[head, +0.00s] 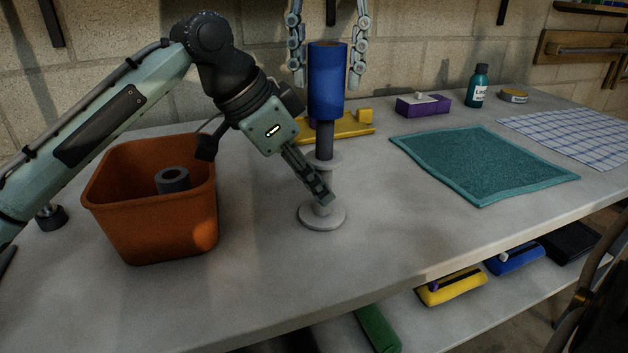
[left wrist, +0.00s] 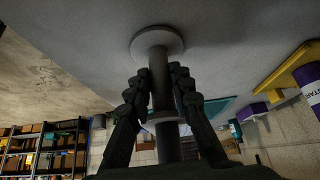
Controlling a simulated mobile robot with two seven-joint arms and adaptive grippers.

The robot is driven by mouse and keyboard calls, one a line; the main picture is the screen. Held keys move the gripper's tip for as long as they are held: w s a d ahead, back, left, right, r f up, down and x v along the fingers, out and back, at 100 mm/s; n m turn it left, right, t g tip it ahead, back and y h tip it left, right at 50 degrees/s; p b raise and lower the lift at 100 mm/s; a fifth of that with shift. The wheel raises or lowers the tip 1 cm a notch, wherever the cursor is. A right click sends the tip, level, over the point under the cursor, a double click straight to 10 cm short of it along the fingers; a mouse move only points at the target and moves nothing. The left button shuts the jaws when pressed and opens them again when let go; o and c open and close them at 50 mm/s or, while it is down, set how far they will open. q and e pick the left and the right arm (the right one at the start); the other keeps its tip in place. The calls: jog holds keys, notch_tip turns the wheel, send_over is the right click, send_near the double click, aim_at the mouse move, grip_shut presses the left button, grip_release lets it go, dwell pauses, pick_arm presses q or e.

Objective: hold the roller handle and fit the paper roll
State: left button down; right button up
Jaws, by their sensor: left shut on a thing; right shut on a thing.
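The roller handle (head: 322,212) stands upright on the workbench on a round grey base, with a collar and a dark upper stem. My left gripper (head: 322,194) is shut on its lower shaft, just above the base. The left wrist view shows the handle's shaft (left wrist: 160,88) between the two fingers of that gripper (left wrist: 158,76). A blue paper roll (head: 327,90) is upright in line with the stem, its lower end at the stem's upper part. How far the stem enters the roll is hidden.
An orange bin (head: 150,225) holding a dark ring-shaped piece (head: 173,180) stands left. A yellow tray (head: 350,128) lies behind the handle. A purple box (head: 423,106), green bottle (head: 478,86) and teal mat (head: 480,162) are right. The bench front (head: 330,285) is clear.

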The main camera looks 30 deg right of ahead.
jog(key=shift+f, duration=0.2)
dwell(0.5)
jog(key=shift+f, duration=0.65)
jog(key=shift+r, duration=0.1)
jog(key=shift+r, duration=0.75)
jog(key=shift+f, duration=0.1)
dwell(0.6)
jog(key=shift+f, duration=0.75)
jog(key=shift+r, duration=0.1)
